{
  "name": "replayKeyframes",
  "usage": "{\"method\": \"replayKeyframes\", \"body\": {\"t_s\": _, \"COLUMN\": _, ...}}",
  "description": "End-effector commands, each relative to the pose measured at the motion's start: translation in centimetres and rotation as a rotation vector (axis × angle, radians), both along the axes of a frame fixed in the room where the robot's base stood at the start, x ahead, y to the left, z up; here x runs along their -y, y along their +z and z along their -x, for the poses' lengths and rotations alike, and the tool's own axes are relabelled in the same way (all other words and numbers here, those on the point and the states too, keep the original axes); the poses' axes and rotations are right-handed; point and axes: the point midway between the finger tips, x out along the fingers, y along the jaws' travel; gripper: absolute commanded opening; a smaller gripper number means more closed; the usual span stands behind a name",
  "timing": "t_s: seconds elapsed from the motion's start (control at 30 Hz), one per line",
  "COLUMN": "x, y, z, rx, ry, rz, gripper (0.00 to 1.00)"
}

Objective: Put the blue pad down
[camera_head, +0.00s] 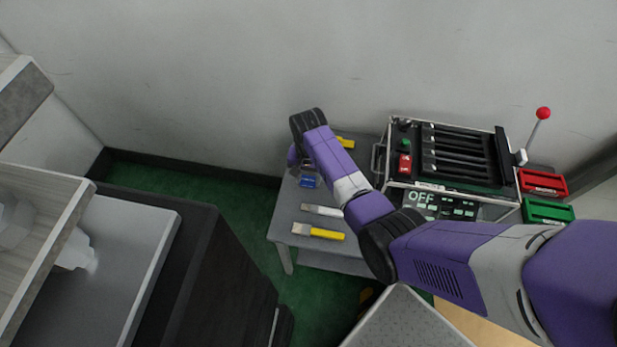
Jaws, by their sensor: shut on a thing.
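The blue pad (309,182) shows as a small blue block near the left edge of the grey table (285,222). My gripper (307,168) is shut on the blue pad, just below the bend of my purple arm. My wrist and arm hide most of the fingers. I cannot tell whether the pad touches the tabletop or hangs a little above it.
A white-handled tool (322,210) and a yellow-handled tool (320,232) lie nearer on the table. Another yellow item (345,142) lies behind my arm. A framed machine (455,160), a red-knobbed lever (543,113), a red bin (543,182) and a green bin (547,210) stand right.

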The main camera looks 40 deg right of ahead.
Motion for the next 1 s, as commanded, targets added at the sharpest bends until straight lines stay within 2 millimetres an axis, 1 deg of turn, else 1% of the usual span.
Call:
{"method": "replayKeyframes", "body": {"t_s": 0.07, "x": 0.0, "y": -0.3, "z": 0.0, "rx": 0.000, "ry": 0.000, "rz": 0.000, "gripper": 0.06}}
{"method": "replayKeyframes", "body": {"t_s": 0.1, "x": 0.0, "y": -0.3, "z": 0.0, "rx": 0.000, "ry": 0.000, "rz": 0.000, "gripper": 0.46}}
{"method": "replayKeyframes", "body": {"t_s": 0.17, "x": 0.0, "y": -0.3, "z": 0.0, "rx": 0.000, "ry": 0.000, "rz": 0.000, "gripper": 0.58}}
{"method": "replayKeyframes", "body": {"t_s": 0.2, "x": 0.0, "y": -0.3, "z": 0.0, "rx": 0.000, "ry": 0.000, "rz": 0.000, "gripper": 0.66}}
{"method": "replayKeyframes", "body": {"t_s": 0.5, "x": 0.0, "y": -0.2, "z": 0.0, "rx": 0.000, "ry": 0.000, "rz": 0.000, "gripper": 0.66}}
{"method": "replayKeyframes", "body": {"t_s": 0.63, "x": 0.0, "y": 0.5, "z": 0.0, "rx": 0.002, "ry": 0.000, "rz": 0.001, "gripper": 0.66}}
{"method": "replayKeyframes", "body": {"t_s": 0.77, "x": 0.0, "y": 2.5, "z": -0.1, "rx": 0.003, "ry": 0.000, "rz": 0.001, "gripper": 0.66}}
{"method": "replayKeyframes", "body": {"t_s": 1.0, "x": 0.0, "y": 7.5, "z": -0.1, "rx": 0.003, "ry": 0.000, "rz": 0.001, "gripper": 0.66}}
